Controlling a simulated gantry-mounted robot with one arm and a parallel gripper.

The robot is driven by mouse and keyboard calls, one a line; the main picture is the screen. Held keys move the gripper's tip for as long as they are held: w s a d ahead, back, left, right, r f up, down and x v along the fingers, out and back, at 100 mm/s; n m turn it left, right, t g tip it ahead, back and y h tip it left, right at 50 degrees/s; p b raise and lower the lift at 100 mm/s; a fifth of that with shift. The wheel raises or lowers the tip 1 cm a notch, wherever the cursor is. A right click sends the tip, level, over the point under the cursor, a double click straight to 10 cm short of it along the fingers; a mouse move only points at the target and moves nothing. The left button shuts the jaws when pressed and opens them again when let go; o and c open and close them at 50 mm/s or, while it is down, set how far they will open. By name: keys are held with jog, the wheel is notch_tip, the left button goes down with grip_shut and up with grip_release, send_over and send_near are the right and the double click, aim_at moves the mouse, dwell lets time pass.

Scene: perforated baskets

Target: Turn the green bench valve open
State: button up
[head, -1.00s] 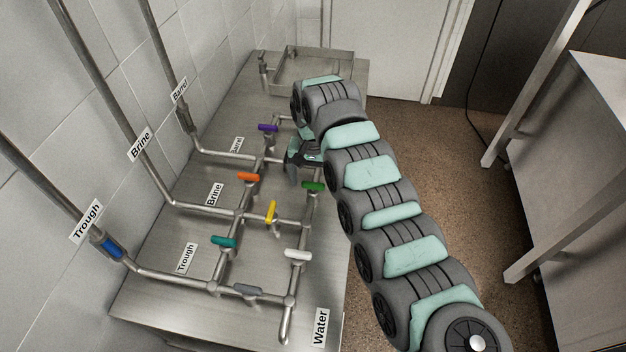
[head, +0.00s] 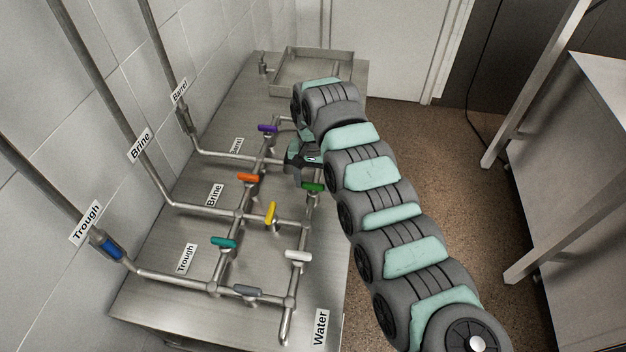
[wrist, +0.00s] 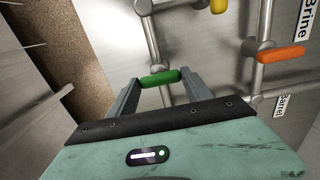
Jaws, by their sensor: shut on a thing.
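The green valve handle (head: 314,187) is on the pipe nearest the bench's right edge, just below my gripper (head: 306,162) in the head view. In the wrist view the green handle (wrist: 160,78) lies between the two fingertips of my gripper (wrist: 161,84), one at each end of it. The gripper is shut on the handle. The handle lies crosswise to the pipe (wrist: 151,40) it sits on. In the head view, my arm and gripper partly hide the pipe beyond the handle.
Other handles stand close by: purple (head: 267,128), orange (head: 248,178), yellow (head: 271,213), teal (head: 223,242), white (head: 298,255) and grey (head: 247,291). The tiled wall (head: 60,120) bounds the left. Open floor (head: 430,180) lies right of the bench.

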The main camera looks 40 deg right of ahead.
aim_at(313, 184)
jog(key=shift+r+n+p, duration=0.1)
jog(key=shift+n+p, duration=0.2)
jog(key=shift+c, duration=0.2)
jog(key=n+p, duration=0.1)
jog(key=n, duration=0.2)
jog(key=shift+r+p, duration=0.1)
jog(key=shift+p, duration=0.3)
jog(key=n+p, duration=0.3)
jog(key=n, duration=0.2)
jog(key=shift+n, duration=0.3)
jog(key=n+p, duration=0.3)
jog(key=n, duration=0.1)
jog(key=n+p, duration=0.1)
jog(key=n, duration=0.3)
jog(key=shift+f+n, duration=0.2)
jog(key=shift+n, duration=0.3)
jog(key=o, duration=1.4)
jog(key=shift+c, duration=0.2)
jog(key=shift+r, duration=0.1)
notch_tip(313, 184, up, 11)
jog(key=shift+f, duration=0.2)
